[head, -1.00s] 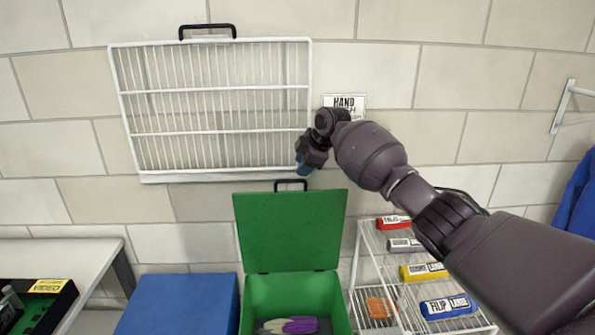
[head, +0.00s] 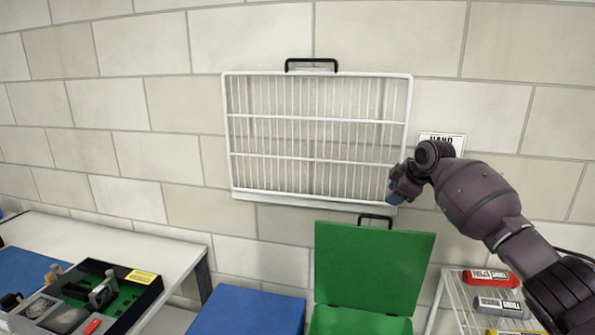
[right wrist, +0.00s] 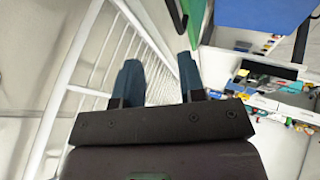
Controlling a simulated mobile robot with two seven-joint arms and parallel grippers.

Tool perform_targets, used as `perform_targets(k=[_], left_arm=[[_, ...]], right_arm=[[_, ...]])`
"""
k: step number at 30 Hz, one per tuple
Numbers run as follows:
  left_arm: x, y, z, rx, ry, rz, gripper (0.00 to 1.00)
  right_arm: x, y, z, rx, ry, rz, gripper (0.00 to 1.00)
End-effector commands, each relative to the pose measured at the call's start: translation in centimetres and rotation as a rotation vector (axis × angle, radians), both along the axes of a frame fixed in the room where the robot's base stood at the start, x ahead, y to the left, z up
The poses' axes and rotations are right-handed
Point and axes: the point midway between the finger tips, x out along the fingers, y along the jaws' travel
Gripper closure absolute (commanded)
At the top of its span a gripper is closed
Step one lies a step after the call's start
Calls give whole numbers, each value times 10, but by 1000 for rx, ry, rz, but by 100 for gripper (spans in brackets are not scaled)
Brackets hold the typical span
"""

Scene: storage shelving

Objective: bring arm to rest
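My right arm comes in from the right in the head view, with its gripper (head: 393,194) in front of the lower right corner of the white wire rack (head: 318,200) on the wall. In the right wrist view the two blue fingers of this gripper (right wrist: 160,84) are apart with nothing between them. The rack's bars (right wrist: 125,52) run close behind and to the left of the fingers; I cannot tell whether they touch. My left gripper is not in view.
A green box with its lid (head: 370,270) raised stands below the rack. A blue box (head: 248,312) is left of it. A white table (head: 150,240) with a black tray (head: 135,298) is at the left. A wire shelf (head: 455,300) with several labelled packs is at the right.

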Motion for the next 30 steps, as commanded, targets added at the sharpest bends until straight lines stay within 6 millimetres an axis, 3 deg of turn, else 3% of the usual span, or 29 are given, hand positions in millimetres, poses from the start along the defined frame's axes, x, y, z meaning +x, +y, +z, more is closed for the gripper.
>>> perform_targets(k=[7,12,20,30], left_arm=[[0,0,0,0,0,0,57],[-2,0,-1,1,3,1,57],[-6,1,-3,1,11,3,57],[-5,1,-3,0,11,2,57]], right_arm=[[21,21,57,99,-252,-165,63],[18,45,66,200,-401,-226,63],[-9,69,26,360,-523,-281,63],[-90,82,-70,575,-586,-357,63]])
